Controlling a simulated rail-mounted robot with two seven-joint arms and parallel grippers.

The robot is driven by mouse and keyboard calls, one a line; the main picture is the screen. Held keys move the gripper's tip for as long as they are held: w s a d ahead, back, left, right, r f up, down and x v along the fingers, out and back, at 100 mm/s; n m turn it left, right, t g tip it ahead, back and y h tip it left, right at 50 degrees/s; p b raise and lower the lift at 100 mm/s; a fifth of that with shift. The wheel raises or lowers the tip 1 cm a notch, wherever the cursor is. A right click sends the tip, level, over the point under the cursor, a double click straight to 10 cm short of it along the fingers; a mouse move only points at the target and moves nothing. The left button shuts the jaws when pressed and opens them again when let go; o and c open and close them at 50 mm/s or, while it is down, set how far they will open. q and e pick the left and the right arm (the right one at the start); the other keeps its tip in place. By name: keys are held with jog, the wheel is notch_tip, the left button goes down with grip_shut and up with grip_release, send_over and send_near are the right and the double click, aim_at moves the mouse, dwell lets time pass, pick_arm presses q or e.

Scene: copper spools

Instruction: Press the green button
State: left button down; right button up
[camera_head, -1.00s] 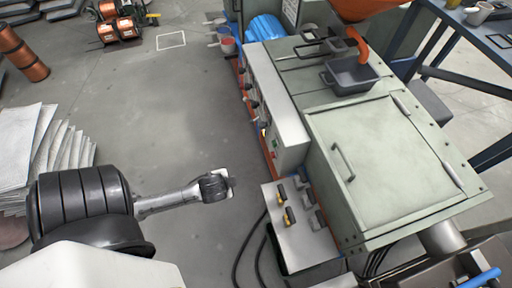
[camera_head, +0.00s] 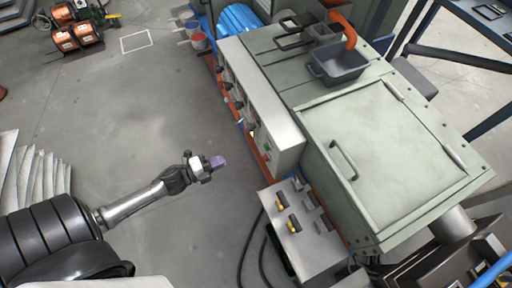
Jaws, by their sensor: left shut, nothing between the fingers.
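The green button (camera_head: 267,148) is a small spot on the front face of the pale control panel (camera_head: 288,148), at its near end. My left gripper (camera_head: 218,162) is shut and empty. In the picture it lies to the left of the green button, pointing right toward the panel, with a gap between them. My right gripper is out of view.
A row of dark knobs (camera_head: 228,87) runs along the panel front.

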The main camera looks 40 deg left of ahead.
pick_arm(q)
jog(key=shift+s+d+r+m+h, duration=0.2)
jog(key=shift+d+r+m+h, duration=0.6)
jog(key=shift+m, duration=0.4)
jog(key=shift+a+f, duration=0.1)
jog(key=shift+w, duration=0.1)
send_near(267, 147)
jog(key=a+f+x, duration=0.1)
jog(key=x, duration=0.5)
jog(key=shift+w+d+f+b, duration=0.2)
jog(key=shift+w+d+b, duration=0.2)
jog(key=shift+w, duration=0.25)
